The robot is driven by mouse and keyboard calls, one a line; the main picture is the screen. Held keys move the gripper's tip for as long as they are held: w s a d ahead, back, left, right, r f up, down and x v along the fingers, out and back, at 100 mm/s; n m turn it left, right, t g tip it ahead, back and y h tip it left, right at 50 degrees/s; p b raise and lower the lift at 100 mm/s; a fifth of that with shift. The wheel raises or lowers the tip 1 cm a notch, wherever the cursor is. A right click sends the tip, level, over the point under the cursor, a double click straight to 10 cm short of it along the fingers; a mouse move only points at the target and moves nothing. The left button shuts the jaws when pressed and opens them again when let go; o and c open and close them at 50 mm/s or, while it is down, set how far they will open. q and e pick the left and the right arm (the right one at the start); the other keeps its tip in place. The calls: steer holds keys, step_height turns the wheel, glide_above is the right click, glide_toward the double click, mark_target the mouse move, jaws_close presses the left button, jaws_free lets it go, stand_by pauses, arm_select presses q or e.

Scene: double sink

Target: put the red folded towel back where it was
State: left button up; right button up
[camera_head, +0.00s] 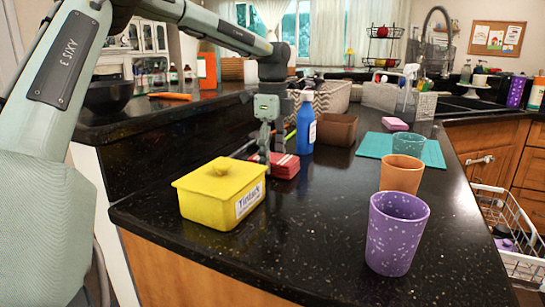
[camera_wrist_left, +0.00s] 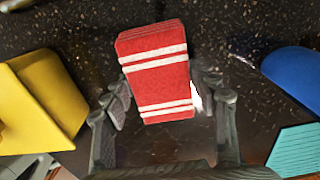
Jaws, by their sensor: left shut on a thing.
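The red folded towel (camera_head: 286,168) with white stripes lies at counter height between the yellow box and the blue bottle. In the left wrist view the towel (camera_wrist_left: 158,75) sits between the two fingers, its striped top facing the camera. My left gripper (camera_head: 270,150) points down and is shut on the towel's near part. In the left wrist view the left gripper (camera_wrist_left: 163,100) has one finger on each side of it. I cannot tell whether the towel rests on the counter or hangs just above it. My right gripper is not in view.
A yellow lidded box (camera_head: 220,194) stands left of the towel. A blue bottle (camera_head: 306,126) and a brown bin (camera_head: 337,130) stand behind it to the right. Purple (camera_head: 396,235), orange (camera_head: 401,175) and teal (camera_head: 408,145) cups stand at right. The black counter in front is clear.

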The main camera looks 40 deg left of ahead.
mark_target(273, 157)
arm_select(q)
steer(key=shift+f, duration=0.15)
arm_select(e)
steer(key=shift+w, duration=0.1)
arm_select(q)
steer(key=o, duration=1)
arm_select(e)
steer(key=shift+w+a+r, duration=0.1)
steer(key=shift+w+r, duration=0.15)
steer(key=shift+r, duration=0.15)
arm_select(q)
steer(key=shift+r, duration=0.2)
step_height(273, 157, up, 2)
steer(key=shift+r, duration=0.25)
step_height(273, 157, up, 9)
steer(key=shift+r, duration=0.2)
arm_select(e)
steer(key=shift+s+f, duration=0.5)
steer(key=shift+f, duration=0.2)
